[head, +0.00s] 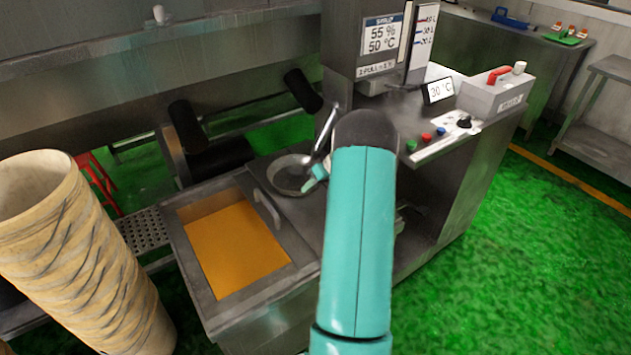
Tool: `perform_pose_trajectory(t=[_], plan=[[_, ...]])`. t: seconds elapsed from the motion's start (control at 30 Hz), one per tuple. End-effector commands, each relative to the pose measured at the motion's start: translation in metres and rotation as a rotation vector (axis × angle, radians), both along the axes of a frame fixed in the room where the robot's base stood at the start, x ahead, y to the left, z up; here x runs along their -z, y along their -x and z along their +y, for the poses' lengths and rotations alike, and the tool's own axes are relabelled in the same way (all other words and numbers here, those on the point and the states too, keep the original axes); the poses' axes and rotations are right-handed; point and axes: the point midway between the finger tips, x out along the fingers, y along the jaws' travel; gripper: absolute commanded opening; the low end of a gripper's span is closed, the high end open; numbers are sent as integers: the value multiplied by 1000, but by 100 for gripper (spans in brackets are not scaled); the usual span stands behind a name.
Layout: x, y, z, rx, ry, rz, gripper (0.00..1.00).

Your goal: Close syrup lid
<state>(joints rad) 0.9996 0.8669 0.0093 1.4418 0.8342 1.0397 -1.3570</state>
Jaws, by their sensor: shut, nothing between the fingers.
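The syrup tank (185,262) is a steel box left of my arm, with orange-yellow syrup (232,250) showing through its rectangular opening. The opening is uncovered. A curved metal handle (266,209) stands at the right edge of the opening, on what looks like the edge of the lid. Where the lid ends and the machine top begins is not clear. My turquoise arm crosses the middle of the view, to the right of the tank and handle. A small turquoise and white part of it shows beside the round pan. My gripper's fingers are hidden behind the arm.
A round metal pan (290,177) with a long handle lies behind the tank. A control cabinet (450,150) with buttons and displays rises at the right. Green floor (520,250) is clear beyond it.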

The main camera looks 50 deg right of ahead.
Motion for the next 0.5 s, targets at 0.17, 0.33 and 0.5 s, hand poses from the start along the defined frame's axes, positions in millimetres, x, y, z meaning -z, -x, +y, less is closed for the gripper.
perform_pose_trajectory(t=[0.17, 0.33, 0.5], plan=[[29, -20, 14, -2, -2, 2, 0], [54, -38, 27, -2, -2, 2, 0], [80, -55, 39, -2, -2, 2, 0]])
